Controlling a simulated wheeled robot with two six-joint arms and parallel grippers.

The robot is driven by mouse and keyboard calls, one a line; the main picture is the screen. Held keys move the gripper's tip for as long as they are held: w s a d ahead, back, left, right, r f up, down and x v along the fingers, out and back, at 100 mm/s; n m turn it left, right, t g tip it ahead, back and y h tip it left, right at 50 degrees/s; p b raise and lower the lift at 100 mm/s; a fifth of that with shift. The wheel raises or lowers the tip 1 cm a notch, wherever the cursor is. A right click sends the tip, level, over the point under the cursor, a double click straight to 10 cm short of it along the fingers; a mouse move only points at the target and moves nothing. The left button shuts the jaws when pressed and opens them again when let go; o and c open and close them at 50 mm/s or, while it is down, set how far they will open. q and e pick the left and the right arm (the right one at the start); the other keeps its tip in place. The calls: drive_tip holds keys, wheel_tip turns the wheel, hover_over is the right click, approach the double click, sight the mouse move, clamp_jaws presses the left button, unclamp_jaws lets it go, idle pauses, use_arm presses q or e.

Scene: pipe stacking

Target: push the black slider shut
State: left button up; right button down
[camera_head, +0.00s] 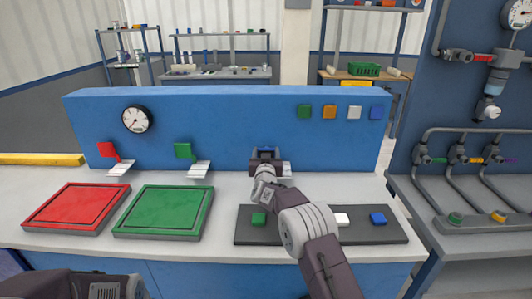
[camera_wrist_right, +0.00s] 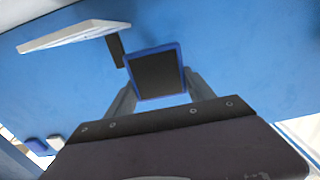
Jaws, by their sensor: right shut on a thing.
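My right gripper (camera_head: 266,158) is at the front of the blue upright panel, right of its middle. In the right wrist view its two fingers (camera_wrist_right: 160,95) are shut on a block with a black face and a blue rim (camera_wrist_right: 158,72). The block's blue edge (camera_head: 266,150) shows above the gripper in the head view. A short black piece (camera_wrist_right: 115,50) sits beside a white plate (camera_wrist_right: 75,36), left of the block. I cannot tell which black part is the slider. Part of my left arm shows at the lower left; its fingers are out of view.
The blue panel (camera_head: 215,125) carries a gauge (camera_head: 136,119), a red square (camera_head: 106,149) and a green square (camera_head: 183,150). A red tray (camera_head: 75,206) and a green tray (camera_head: 163,211) lie left. A dark strip (camera_head: 385,233) with coloured blocks lies under my right arm.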

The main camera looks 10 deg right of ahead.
drive_tip(key=shift+c, duration=1.8)
unclamp_jaws()
drive_tip(key=s+a, duration=0.1)
drive_tip(key=s, duration=0.8)
drive_tip(key=shift+a, duration=0.4)
